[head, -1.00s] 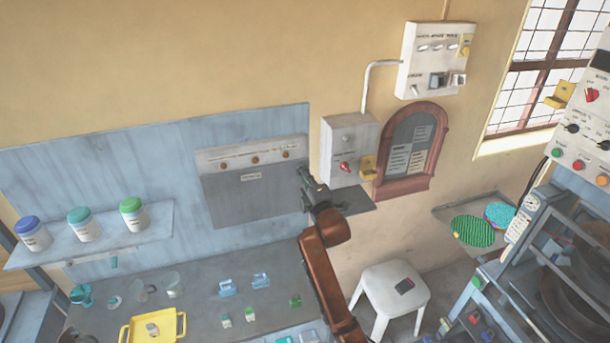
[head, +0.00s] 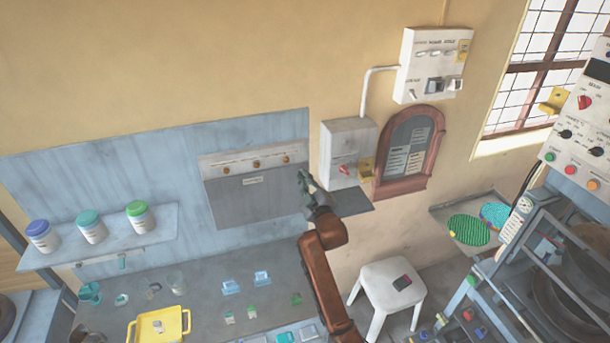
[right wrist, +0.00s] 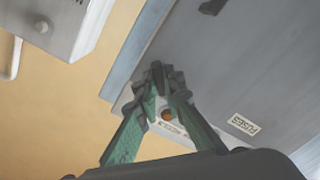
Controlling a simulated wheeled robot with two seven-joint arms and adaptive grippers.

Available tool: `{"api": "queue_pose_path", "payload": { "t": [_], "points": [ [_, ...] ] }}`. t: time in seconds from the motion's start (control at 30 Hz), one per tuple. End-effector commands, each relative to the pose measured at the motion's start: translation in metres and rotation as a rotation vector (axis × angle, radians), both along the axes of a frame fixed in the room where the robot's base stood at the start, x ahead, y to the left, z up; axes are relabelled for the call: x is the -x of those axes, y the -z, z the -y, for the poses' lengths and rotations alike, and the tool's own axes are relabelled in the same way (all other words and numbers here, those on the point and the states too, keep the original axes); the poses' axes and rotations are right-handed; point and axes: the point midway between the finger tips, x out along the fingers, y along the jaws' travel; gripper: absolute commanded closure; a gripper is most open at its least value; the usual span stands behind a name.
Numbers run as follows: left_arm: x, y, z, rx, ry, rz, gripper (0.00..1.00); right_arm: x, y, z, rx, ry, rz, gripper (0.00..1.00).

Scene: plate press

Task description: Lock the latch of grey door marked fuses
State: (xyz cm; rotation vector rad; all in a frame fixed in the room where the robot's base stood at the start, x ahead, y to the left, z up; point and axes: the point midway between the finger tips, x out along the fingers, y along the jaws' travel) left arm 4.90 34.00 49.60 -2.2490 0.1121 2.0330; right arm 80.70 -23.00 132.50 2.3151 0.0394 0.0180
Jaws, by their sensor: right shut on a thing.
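The grey door (head: 235,205) with the FUSES label (head: 253,181) is on the blue wall panel and looks closed. The label also shows upside down in the right wrist view (right wrist: 243,123). My right gripper (head: 304,183) is at the door's right edge. In the right wrist view its green fingers (right wrist: 161,80) come together over that edge, shut on a small dark part, apparently the latch. The fingers mostly hide it, so its angle cannot be told. My left gripper is not in view.
A white strip with several orange knobs (head: 256,164) runs above the door. A switch box (head: 350,140) with a red knob is close to the right. A shelf with jars (head: 92,230) is at left. A bench with a yellow tray (head: 186,323) and a white stool (head: 385,275) are below.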

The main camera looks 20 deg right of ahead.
Motion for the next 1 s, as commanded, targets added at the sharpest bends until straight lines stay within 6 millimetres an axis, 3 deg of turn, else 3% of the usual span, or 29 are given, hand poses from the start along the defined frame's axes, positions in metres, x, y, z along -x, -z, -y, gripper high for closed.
{"api": "queue_pose_path", "payload": {
  "t": [0.6,1.0],
  "points": [
    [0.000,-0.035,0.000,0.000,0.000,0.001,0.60,0.000,0.000,-0.001,-0.569,0.001,-0.023,1.00],
    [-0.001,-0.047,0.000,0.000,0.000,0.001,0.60,0.000,0.001,0.000,-0.791,0.000,-0.031,1.00]
  ]
}}
